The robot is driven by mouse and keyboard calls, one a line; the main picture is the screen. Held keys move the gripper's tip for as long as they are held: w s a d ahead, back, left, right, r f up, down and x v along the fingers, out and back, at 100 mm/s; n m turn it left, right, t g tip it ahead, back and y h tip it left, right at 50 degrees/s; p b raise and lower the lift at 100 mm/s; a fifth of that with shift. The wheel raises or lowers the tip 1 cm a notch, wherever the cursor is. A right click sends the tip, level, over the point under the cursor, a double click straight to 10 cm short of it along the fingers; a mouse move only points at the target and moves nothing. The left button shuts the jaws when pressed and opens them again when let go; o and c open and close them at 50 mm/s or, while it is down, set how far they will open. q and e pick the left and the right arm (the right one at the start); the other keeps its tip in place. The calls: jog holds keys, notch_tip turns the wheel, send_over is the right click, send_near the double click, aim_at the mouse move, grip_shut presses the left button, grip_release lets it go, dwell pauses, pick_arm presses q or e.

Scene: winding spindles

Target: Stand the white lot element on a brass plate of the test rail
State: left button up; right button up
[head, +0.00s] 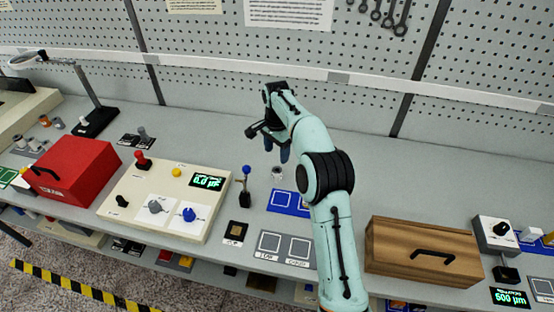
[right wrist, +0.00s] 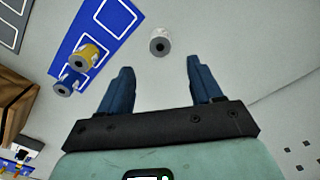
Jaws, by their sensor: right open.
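A small white cylinder with a dark centre (head: 277,173), which looks like the white lot element, stands on the grey bench beside a blue mat (head: 285,201). It also shows in the right wrist view (right wrist: 160,44), apart from the fingers and beyond their tips. My right gripper (head: 277,152) is open and empty above the bench, close to this cylinder, its blue fingers (right wrist: 159,75) pointing down. My left gripper is not in view.
A yellow cylinder (right wrist: 86,56) and a blue one (right wrist: 68,84) stand at the blue mat. A small lever post (head: 245,187) rises left of the gripper. The cream panel (head: 131,190), red box (head: 72,170) and wooden box (head: 423,252) flank the area. Bench behind is clear.

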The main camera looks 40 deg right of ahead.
jog(key=shift+o, duration=0.4)
jog(key=shift+r, duration=0.55)
jog(key=m+t+y+b, duration=0.4)
jog(key=m+t+b, duration=0.3)
jog(key=m+b, duration=0.6)
send_near(277, 170)
jog(key=shift+m, duration=0.3)
jog(key=x, duration=0.7)
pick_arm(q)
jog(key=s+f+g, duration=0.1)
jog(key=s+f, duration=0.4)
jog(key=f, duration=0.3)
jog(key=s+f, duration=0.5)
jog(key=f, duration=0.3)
pick_arm(e)
jog(key=x, duration=0.5)
jog(key=shift+d+f, duration=0.1)
jog(key=c, duration=1.1)
notch_tip(277, 170, up, 12)
jog(key=p, duration=0.3)
jog(key=shift+f, duration=0.25)
jog(key=shift+c, duration=0.2)
pick_arm(q)
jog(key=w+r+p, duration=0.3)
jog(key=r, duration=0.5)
jog(key=shift+p, duration=0.35)
pick_arm(e)
notch_tip(277, 170, up, 9)
jog(key=shift+f, duration=0.2)
